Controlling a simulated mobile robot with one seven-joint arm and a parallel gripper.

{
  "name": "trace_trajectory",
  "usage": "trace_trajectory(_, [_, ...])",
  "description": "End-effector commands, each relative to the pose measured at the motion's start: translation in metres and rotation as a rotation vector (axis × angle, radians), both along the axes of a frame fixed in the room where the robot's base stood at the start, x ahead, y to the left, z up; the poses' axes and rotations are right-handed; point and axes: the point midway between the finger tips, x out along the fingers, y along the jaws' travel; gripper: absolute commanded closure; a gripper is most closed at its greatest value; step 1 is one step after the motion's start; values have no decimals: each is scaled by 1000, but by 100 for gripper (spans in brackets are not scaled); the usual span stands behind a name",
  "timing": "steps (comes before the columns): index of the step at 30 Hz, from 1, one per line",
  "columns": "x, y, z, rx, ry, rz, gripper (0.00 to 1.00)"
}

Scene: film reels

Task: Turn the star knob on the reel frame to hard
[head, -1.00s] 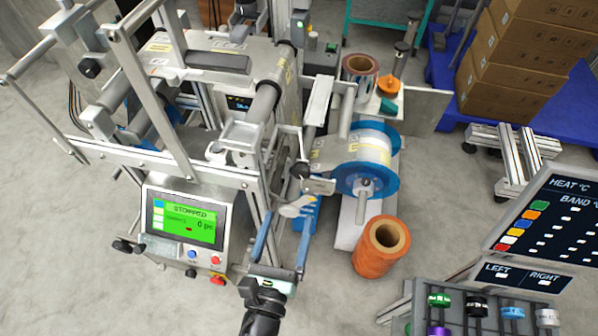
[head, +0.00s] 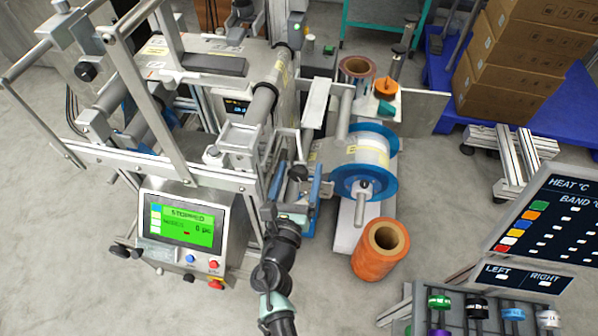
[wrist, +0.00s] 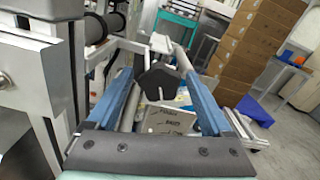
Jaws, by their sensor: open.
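The black star knob (wrist: 162,82) shows in the wrist view, between my two blue fingers and near their tips. Below it is a pale plate (wrist: 165,120) with dark lettering, too blurred to read surely. I cannot tell the knob's setting. My gripper (wrist: 160,72) is open, one finger on each side of the knob, with no clear contact visible. In the head view my gripper (head: 295,180) is at the right side of the reel frame, left of the blue-flanged reel (head: 378,187). The knob is hard to pick out there behind my fingers.
The machine's metal frame (head: 165,165) and its green screen (head: 183,226) stand left of my arm. A control panel (head: 545,215) is at the far right. Stacked boxes (head: 515,60) are at the back right.

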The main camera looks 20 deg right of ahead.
Motion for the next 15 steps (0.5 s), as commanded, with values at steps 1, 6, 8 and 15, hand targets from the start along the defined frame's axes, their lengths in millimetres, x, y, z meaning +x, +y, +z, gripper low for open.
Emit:
trace_trajectory(1, [1,0,0,0,0,0,15])
trace_trajectory(6, [1,0,0,0,0,0,15])
trace_trajectory(8, [1,0,0,0,0,0,19])
trace_trajectory(15, [1,0,0,1,-1,0,62])
